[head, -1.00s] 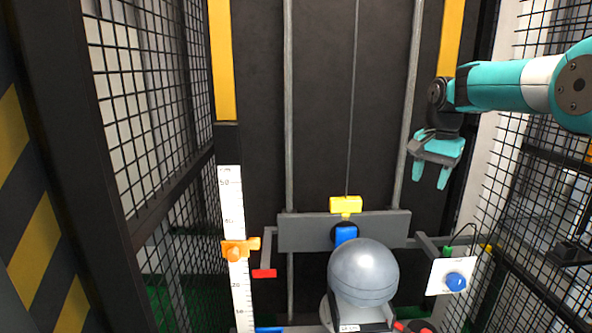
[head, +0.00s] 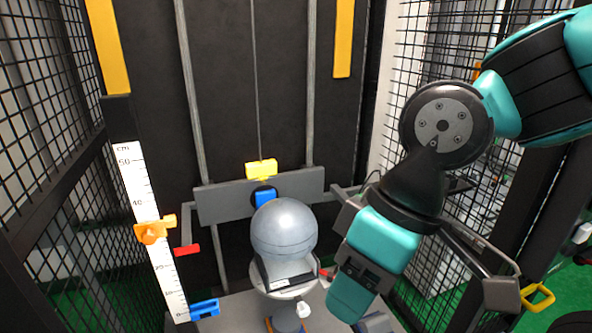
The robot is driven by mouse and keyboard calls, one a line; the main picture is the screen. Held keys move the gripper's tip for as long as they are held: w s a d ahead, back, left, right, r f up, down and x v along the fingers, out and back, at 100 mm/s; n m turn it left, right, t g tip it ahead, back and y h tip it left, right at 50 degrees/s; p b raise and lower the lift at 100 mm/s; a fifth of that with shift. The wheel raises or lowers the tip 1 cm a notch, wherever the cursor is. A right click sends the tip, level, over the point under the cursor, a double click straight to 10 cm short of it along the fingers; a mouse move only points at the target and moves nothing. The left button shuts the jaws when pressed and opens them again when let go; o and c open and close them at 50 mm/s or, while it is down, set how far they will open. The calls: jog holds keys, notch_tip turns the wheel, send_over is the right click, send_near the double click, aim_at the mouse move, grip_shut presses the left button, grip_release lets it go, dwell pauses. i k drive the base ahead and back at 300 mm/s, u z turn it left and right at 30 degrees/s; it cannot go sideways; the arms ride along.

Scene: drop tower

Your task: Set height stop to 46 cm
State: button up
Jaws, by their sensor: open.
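The height scale (head: 156,252) is a white upright strip at the left, marked in cm, with 50 near its top and 0 near its bottom. The orange height stop (head: 151,232) sits on it below the 40 mark and above the 20 mark, roughly at 30; the exact reading is too small to tell. My gripper (head: 366,268) has teal fingers and is open, at the right of the sphere in the picture. It is empty and well apart from the stop.
A grey sphere (head: 284,229) rests on a stand before the grey carriage (head: 222,202), which has a yellow block (head: 262,169) on top. A red pointer (head: 186,250) and a blue piece (head: 205,309) lie right of the scale. Mesh walls (head: 432,110) flank both sides.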

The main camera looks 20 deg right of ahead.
aim_at(148, 232)
jog(key=u, duration=0.8)
